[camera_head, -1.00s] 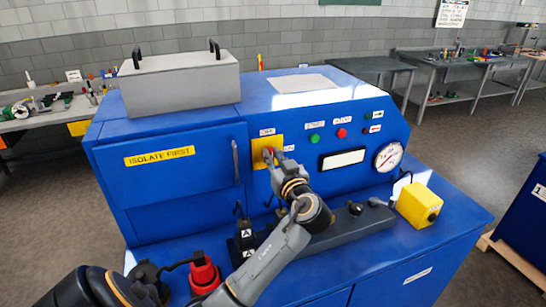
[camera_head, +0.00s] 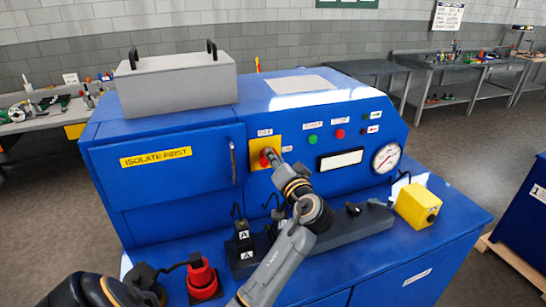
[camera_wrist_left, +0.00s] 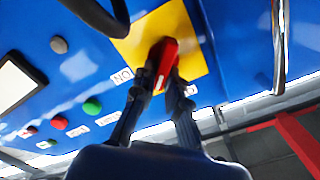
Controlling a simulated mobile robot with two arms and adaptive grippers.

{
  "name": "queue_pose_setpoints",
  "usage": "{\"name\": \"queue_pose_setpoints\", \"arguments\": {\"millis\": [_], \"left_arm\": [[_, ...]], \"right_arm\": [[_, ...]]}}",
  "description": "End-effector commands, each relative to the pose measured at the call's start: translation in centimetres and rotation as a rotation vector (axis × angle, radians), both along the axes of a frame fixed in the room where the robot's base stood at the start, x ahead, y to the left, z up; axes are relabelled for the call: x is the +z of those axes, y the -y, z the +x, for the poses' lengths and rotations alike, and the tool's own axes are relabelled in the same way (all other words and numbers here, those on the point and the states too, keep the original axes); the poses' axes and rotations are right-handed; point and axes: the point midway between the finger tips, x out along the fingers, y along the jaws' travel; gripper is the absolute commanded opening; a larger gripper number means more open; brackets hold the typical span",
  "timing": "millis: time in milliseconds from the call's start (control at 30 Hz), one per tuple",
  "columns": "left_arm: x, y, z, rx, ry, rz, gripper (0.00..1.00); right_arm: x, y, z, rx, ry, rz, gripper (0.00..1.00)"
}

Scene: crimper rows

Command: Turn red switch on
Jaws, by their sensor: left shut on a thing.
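The red switch (camera_head: 265,157) is a rotary handle on a yellow plate (camera_head: 256,146) on the blue machine's front panel. In the left wrist view the red handle (camera_wrist_left: 166,58) stands slightly tilted across the yellow plate (camera_wrist_left: 190,30), with an ON label (camera_wrist_left: 122,77) beside the plate. My left gripper (camera_head: 273,160) is at the switch, with its fingers closed on either side of the handle in the left wrist view (camera_wrist_left: 163,84). The fingers hide part of the handle. My right gripper is not in view.
A green button (camera_head: 313,139), a red button (camera_head: 340,134) and a gauge (camera_head: 387,158) lie right of the switch. A cabinet door handle (camera_head: 233,163) is close on its left. A yellow box (camera_head: 418,206) and a red plug (camera_head: 202,277) stand on the lower ledge.

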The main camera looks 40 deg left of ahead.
Motion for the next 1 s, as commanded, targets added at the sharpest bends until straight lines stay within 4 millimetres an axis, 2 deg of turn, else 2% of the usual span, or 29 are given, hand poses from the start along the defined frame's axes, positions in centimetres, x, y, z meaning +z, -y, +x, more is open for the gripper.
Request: {"name": "queue_pose_setpoints", "arguments": {"millis": [600, 1000], "left_arm": [[-0.67, 0.23, 0.39, -0.002, -0.495, 0.257, 0.00], [-0.96, 0.25, 0.42, -0.002, -0.675, 0.350, 0.00]], "right_arm": [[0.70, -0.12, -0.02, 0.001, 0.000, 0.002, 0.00], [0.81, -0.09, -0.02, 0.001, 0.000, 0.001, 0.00]]}}
